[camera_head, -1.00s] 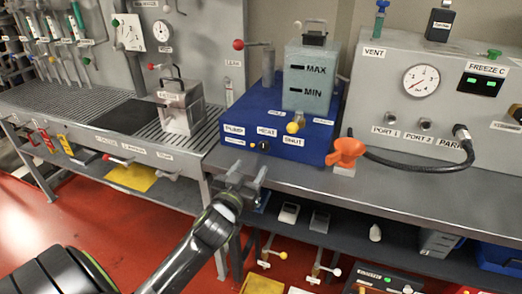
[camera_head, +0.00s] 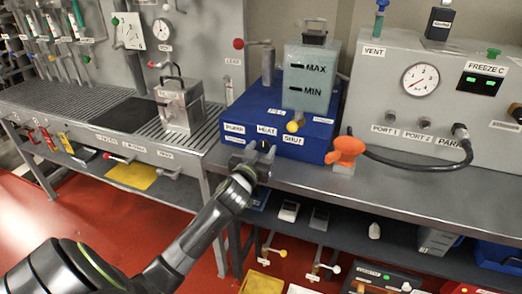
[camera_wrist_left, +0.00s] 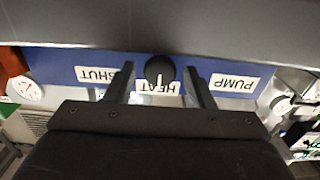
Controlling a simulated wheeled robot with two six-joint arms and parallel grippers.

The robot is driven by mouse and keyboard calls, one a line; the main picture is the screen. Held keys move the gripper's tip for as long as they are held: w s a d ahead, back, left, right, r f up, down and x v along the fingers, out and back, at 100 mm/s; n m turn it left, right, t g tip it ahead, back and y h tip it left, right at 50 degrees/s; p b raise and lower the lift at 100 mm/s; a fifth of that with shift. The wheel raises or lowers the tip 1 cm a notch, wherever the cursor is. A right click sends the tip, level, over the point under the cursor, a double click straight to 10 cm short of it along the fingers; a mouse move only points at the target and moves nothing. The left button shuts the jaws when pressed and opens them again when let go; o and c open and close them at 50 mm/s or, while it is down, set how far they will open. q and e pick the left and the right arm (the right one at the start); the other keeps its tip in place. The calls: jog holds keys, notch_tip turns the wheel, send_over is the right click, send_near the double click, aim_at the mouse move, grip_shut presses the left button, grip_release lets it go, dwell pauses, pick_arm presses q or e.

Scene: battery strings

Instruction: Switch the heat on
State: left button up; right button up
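The blue unit (camera_head: 300,139) stands on the grey bench, with PUMP, HEAT and SHUT labels on its front. My left gripper (camera_head: 258,150) is in front of the HEAT label (camera_head: 267,130) and hides most of the knob below it. In the left wrist view the black round HEAT knob (camera_wrist_left: 159,71), with a white pointer line, sits between the two open fingers of my left gripper (camera_wrist_left: 159,82). The fingers stand apart on both sides of the knob; I cannot tell whether either touches it. My right gripper is not in view.
A grey tank (camera_head: 307,80) marked MAX and MIN stands on the blue unit. A grey panel with a gauge (camera_head: 421,80) stands further right. A metal box (camera_head: 180,106) is on the left grate.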

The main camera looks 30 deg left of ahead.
pick_arm(q)
jog(key=c, duration=0.8)
jog(key=m+p, duration=0.2)
jog(key=shift+r+m, duration=0.15)
jog(key=shift+m, duration=0.25)
jog(key=m+p, duration=0.1)
jog(key=m, duration=0.1)
jog(key=shift+m, duration=0.3)
jog(key=m+p, duration=0.2)
jog(key=m, duration=0.1)
jog(key=shift+m, duration=0.3)
jog(key=shift+m+p, duration=0.7)
jog(key=shift+m, duration=0.7)
